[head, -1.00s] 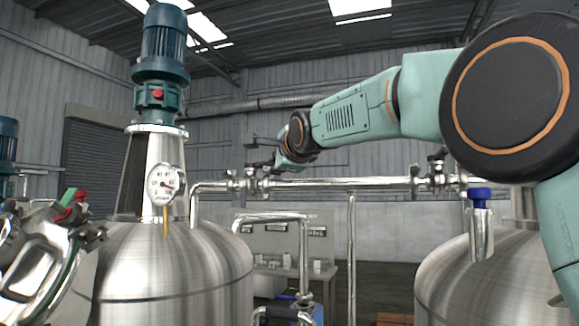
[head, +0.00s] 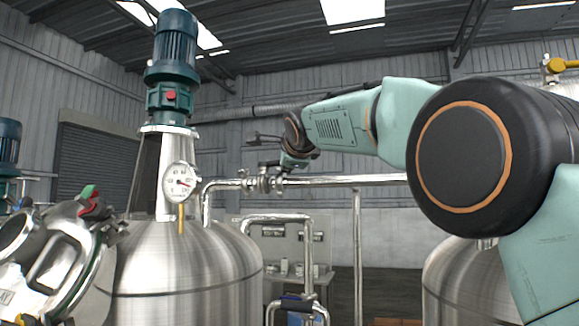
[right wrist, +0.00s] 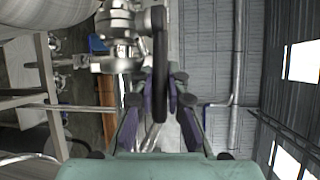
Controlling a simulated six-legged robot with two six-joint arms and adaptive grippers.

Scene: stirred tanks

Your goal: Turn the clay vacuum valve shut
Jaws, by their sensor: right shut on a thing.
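The valve sits on the horizontal steel pipe, with its metal body (head: 264,184) near the middle of the head view. Its long dark handle (right wrist: 159,55) shows in the right wrist view; it looks dark grey there. My right gripper (right wrist: 160,92) is shut on this handle, with a finger on either side of it. In the head view my right gripper (head: 268,153) is at the valve, small and partly merged with it, so the grip is hard to make out there. My left gripper is in neither view.
A steel tank (head: 190,275) with a gauge (head: 181,184) and blue-green motor (head: 172,70) stands left of the valve. A clamped metal fitting (head: 60,255) fills the lower left. Another tank (head: 460,280) stands right, behind my arm. A yellow-handled part (head: 556,66) is upper right.

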